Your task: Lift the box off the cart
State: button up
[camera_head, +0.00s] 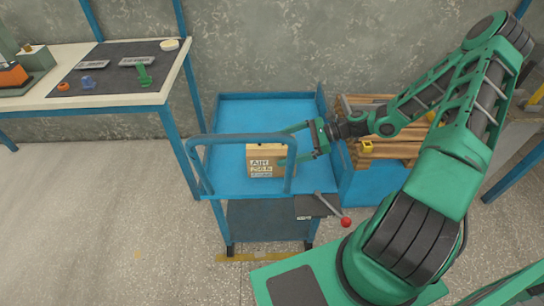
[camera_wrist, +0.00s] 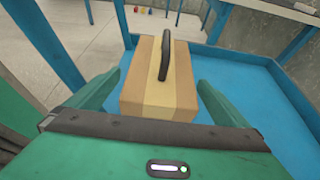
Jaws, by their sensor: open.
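The box (camera_head: 262,164) is a tan cardboard cube with a white printed label on its front. It stands upright on the blue top of the cart (camera_head: 228,180). In the wrist view the box (camera_wrist: 138,95) shows a paler tape band and a dark arched handle (camera_wrist: 165,55) on top. My gripper (camera_head: 282,145) reaches in from the right, at the box's right side. In the wrist view its green fingers (camera_wrist: 159,80) are open, one to each side of the box's near part. Nothing is held. Whether a finger touches the box I cannot tell.
A blue push rail (camera_head: 240,137) stands at the cart's near side, close in front of the box. A wooden pallet stack (camera_head: 385,150) is to the right. A workbench (camera_head: 105,102) with tools stands at the left. Floor at the lower left is clear.

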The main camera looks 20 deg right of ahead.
aim_at(271, 149)
jog(key=x, duration=0.5)
jog(key=shift+w+a, duration=0.1)
jog(key=c, duration=2)
jog(key=shift+r, duration=0.15)
jog(key=shift+c, duration=0.8)
jog(key=shift+r, duration=0.1)
